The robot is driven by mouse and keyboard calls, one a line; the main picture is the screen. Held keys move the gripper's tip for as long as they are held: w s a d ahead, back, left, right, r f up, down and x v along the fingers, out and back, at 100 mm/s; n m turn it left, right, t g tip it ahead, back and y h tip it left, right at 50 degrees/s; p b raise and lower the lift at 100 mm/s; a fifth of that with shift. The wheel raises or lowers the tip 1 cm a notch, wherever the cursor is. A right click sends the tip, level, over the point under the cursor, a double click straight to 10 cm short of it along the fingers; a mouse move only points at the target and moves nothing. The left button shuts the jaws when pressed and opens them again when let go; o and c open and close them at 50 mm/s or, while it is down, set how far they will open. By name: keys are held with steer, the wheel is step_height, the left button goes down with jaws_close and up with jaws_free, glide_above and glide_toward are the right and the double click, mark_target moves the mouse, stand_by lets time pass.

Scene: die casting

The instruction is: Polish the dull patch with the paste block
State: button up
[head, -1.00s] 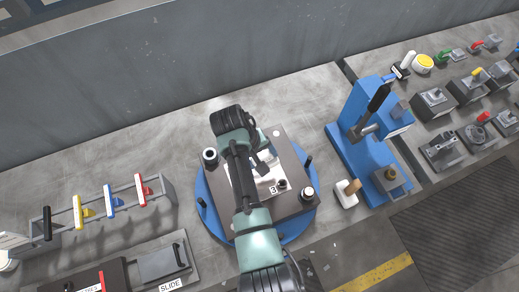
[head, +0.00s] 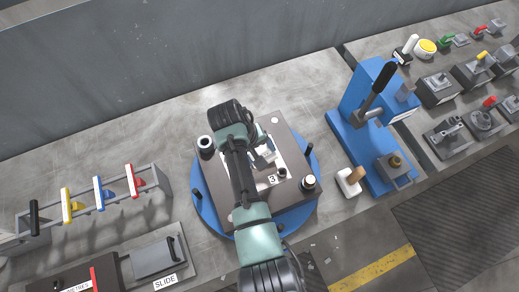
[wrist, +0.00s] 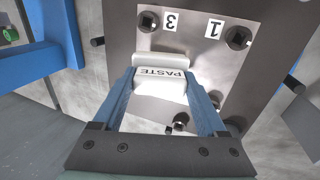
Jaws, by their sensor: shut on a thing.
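My gripper (wrist: 160,88) is shut on the white paste block (wrist: 160,82), which is labelled PASTE, with one blue finger on each side. The block is over the bright metal insert (wrist: 192,60) of the die plate, near the labels 3 and 1. I cannot tell whether it touches the surface. In the head view my gripper (head: 262,158) is above the same insert, and my arm covers part of it. No dull patch can be made out; the block and fingers hide part of the insert.
The die plate (head: 290,140) has raised posts at its corners and sits on a blue round turntable (head: 206,210). A blue lever press (head: 352,130) and a small wooden-handled white block (head: 349,183) stand to the right. A rack with coloured handles (head: 100,195) stands left.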

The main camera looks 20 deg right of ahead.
steer(key=shift+f+b, duration=0.4)
steer(key=shift+f, duration=0.15)
steer(key=shift+a+r+p, duration=0.15)
steer(key=shift+a+p, duration=0.4)
steer(key=shift+a, duration=0.8)
steer(key=shift+s+a+f+p, duration=0.1)
steer(key=shift+a+p, duration=0.1)
steer(key=shift+a, duration=0.85)
steer(key=shift+s+a+f+p, duration=0.1)
steer(key=shift+a+p, duration=0.05)
steer(key=shift+a, duration=0.85)
steer(key=shift+w+d+r, duration=0.1)
steer(key=shift+w+d, duration=0.05)
steer(key=shift+d, duration=3.3)
steer(key=shift+a+p, duration=0.9)
steer(key=shift+a, duration=2.55)
steer(key=shift+d, duration=0.1)
